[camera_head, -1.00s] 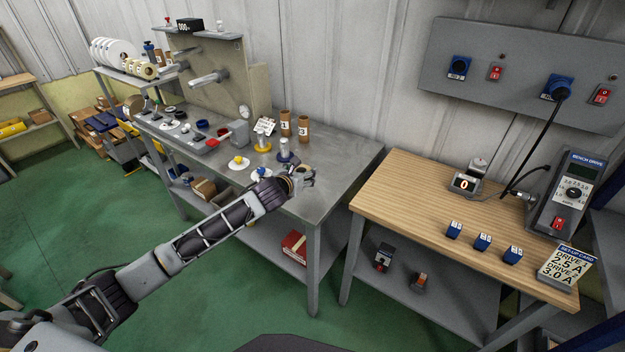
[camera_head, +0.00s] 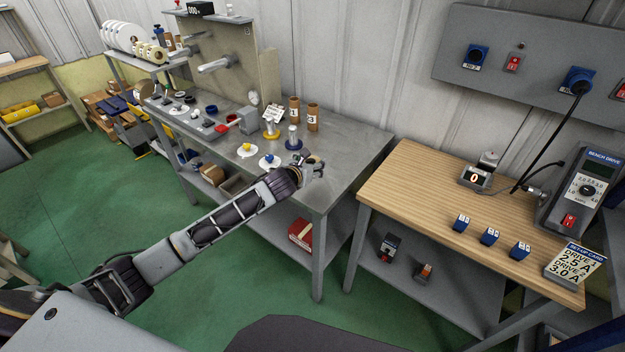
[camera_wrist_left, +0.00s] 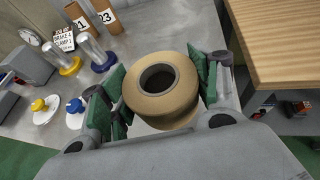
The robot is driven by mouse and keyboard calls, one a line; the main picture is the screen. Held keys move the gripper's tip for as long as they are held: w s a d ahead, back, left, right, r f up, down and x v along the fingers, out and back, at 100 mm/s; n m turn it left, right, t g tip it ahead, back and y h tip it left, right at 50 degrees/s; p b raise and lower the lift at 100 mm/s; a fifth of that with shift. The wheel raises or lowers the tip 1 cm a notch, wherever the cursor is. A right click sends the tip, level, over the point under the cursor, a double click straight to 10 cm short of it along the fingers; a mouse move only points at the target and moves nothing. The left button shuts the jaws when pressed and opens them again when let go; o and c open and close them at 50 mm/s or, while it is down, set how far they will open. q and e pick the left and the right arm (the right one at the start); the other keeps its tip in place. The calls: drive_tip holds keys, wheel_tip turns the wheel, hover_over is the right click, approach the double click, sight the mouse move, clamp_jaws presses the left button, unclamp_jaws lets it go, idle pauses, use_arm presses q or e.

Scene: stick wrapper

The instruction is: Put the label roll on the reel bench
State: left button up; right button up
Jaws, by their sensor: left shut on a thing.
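My left gripper (camera_wrist_left: 160,92) is shut on the label roll (camera_wrist_left: 180,98), a tan roll with a dark hollow core, held between its green pads in the left wrist view. In the head view the left gripper (camera_head: 313,166) is above the front right part of the grey metal reel bench (camera_head: 345,140); the roll is mostly hidden there. Whether the roll touches the bench top cannot be told. Two metal posts stand on the bench, one on a yellow base (camera_head: 270,128) and one on a blue base (camera_head: 293,138). The right gripper is not in view.
Two numbered brown cores (camera_head: 312,117) stand behind the posts. White discs with a yellow knob (camera_head: 246,149) and a blue knob (camera_head: 269,160) lie left of the gripper. A wooden table (camera_head: 430,195) stands to the right. The bench's right end is bare.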

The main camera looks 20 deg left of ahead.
sight(311, 188)
use_arm(q)
drive_tip(key=shift+f, duration=1.9)
drive_tip(key=shift+f, duration=1.85)
drive_tip(key=shift+f+b, duration=0.15)
drive_tip(key=shift+b, duration=0.15)
drive_tip(key=o, duration=1)
drive_tip(key=shift+o, duration=0.2)
drive_tip(key=v, duration=1.2)
drive_tip(key=shift+r, duration=0.25)
